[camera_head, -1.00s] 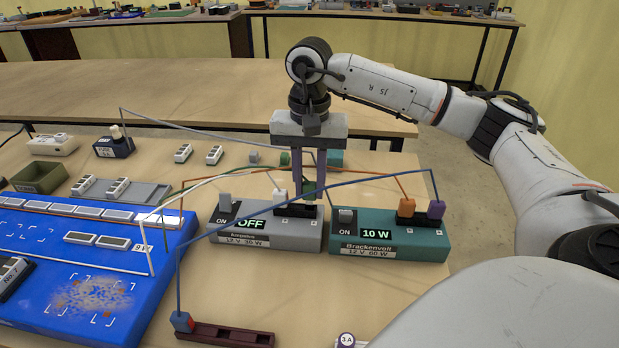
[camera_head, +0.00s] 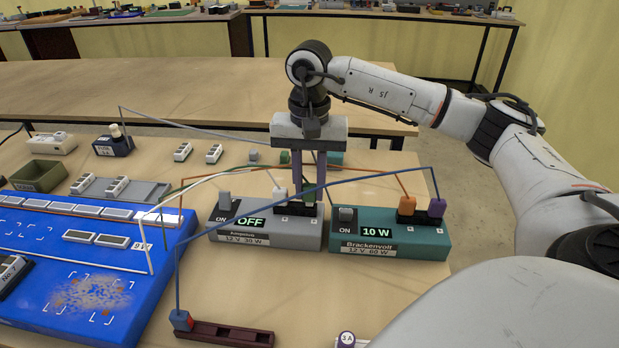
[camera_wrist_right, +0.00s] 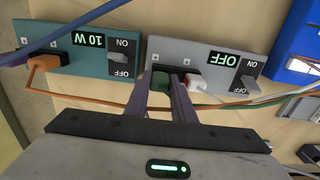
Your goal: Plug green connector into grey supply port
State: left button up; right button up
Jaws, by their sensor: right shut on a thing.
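The grey supply (camera_head: 262,236) stands mid-table in the head view, its display reading OFF. It also shows in the wrist view (camera_wrist_right: 215,62). A white connector (camera_head: 280,194) sits at the left of its black port strip (camera_wrist_right: 182,69). My right gripper (camera_head: 309,202) points down over the strip's right part, shut on the green connector (camera_head: 309,190). The green connector also shows between the fingers in the wrist view (camera_wrist_right: 159,84), beside the white one. It is at the strip; the fingers hide whether it is fully seated. My left gripper is not in view.
A teal supply (camera_head: 395,242) reading 10 W stands close on the right, with orange (camera_head: 407,205) and purple (camera_head: 437,207) connectors. A blue cable (camera_head: 300,193) arches in front of my gripper. A blue panel (camera_head: 60,290) lies left. A dark red holder (camera_head: 225,334) lies in front.

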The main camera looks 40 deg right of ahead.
jog(key=shift+f+b, duration=0.55)
jog(key=shift+f, duration=0.35)
jog(key=o, duration=1.1)
notch_tip(320, 180, up, 2)
jog(key=shift+r+p, duration=0.1)
jog(key=shift+p, duration=0.8)
jog(key=shift+r+p, duration=0.55)
jog(key=shift+r, duration=0.1)
notch_tip(320, 180, up, 2)
jog(key=shift+p, duration=0.75)
jog(key=shift+r+p, duration=1.05)
jog(key=shift+r, duration=0.3)
